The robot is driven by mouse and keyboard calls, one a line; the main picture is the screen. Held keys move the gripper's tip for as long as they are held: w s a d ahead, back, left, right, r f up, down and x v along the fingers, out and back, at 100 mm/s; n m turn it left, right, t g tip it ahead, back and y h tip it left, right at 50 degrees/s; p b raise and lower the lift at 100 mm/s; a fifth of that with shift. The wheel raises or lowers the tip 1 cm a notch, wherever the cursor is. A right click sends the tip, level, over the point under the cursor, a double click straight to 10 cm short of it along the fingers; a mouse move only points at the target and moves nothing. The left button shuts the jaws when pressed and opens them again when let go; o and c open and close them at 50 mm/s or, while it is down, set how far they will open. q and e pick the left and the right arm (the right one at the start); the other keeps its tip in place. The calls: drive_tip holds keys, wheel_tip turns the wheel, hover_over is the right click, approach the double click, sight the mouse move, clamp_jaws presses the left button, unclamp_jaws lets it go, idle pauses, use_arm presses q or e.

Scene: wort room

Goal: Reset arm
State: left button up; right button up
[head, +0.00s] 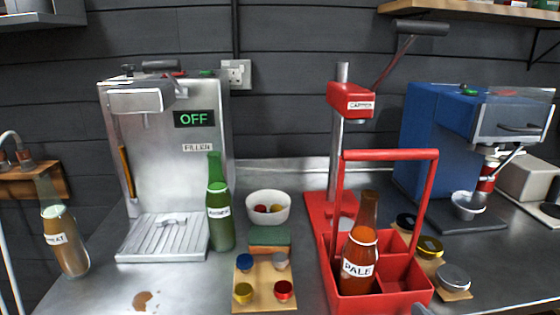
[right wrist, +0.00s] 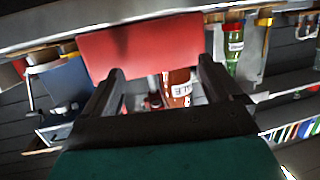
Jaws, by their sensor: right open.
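My right gripper (right wrist: 160,72) shows in the right wrist view with its two dark fingers spread apart and nothing between them. Beyond the fingers are the red bottle carrier's wall (right wrist: 140,48) and the brown PALE bottle (right wrist: 180,90), seen upside down. In the head view the red carrier (head: 385,303) stands at the front right of the counter, with the PALE bottle (head: 360,262) upright in one compartment. No gripper can be made out clearly in the head view. My left gripper is in neither view.
A steel filler (head: 165,180) reading OFF, a green bottle (head: 220,215), a wheat bottle (head: 65,240), a cap board (head: 264,288), a white bowl (head: 268,207), a red capper (head: 350,100) and a blue machine (head: 440,130) crowd the counter. A brown spill (head: 145,300) lies front left.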

drive_tip(key=s+d+f+g+h, duration=0.2)
drive_tip(key=s+f+g+h, duration=0.1)
drive_tip(key=s+f+g, duration=1.05)
drive_tip(key=w+a+f+t+y, duration=0.1)
drive_tip(key=w+a+f+t, duration=0.2)
drive_tip(key=w+f+t, duration=0.5)
drive_tip(key=shift+w+f+t+y, duration=0.15)
drive_tip(key=shift+f+t+y, duration=0.25)
drive_tip(key=shift+f+t, duration=0.25)
